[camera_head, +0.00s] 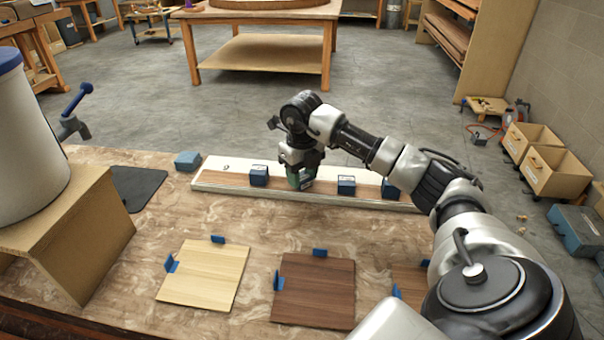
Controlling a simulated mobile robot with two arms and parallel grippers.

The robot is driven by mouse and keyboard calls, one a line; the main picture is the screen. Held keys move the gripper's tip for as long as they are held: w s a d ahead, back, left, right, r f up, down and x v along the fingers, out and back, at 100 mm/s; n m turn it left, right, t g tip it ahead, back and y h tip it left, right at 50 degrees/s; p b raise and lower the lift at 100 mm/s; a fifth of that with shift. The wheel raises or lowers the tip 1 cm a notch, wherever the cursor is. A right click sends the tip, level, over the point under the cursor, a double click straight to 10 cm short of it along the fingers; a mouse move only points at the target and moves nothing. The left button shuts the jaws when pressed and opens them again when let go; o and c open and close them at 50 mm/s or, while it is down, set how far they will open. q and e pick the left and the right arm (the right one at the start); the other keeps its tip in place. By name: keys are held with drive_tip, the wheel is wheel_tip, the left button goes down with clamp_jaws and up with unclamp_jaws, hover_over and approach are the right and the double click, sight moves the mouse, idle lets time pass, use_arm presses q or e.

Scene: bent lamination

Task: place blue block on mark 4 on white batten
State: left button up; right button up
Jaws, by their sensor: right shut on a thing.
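The white batten (212,181) lies across the far side of the table, with a brown strip along it. A small dark mark (226,167) shows near its left end; I cannot read it. Blue blocks stand on the batten: one (259,176) left of my right gripper, one (346,185) right of it and one (390,190) farther right. Another blue block (187,160) lies off the batten's left end. My right gripper (301,174) points down at the batten's middle, shut on a dark greenish block (301,181). Whether that block touches the batten is unclear. My left gripper is out of view.
A pale wood panel (204,275), a dark brown panel (314,290) and a partly hidden panel (409,283) lie nearer, with blue stops beside them. A large white container (30,150) stands on a wooden stand (85,235) at left. A dark mat (139,187) lies beside the stand.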

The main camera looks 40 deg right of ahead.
sight(302, 177)
drive_tip(key=shift+f, duration=0.1)
drive_tip(key=o, duration=1.2)
drive_tip(key=shift+r, duration=0.25)
wheel_tip(302, 177, up, 12)
drive_tip(key=p, duration=0.1)
drive_tip(key=shift+f, duration=0.1)
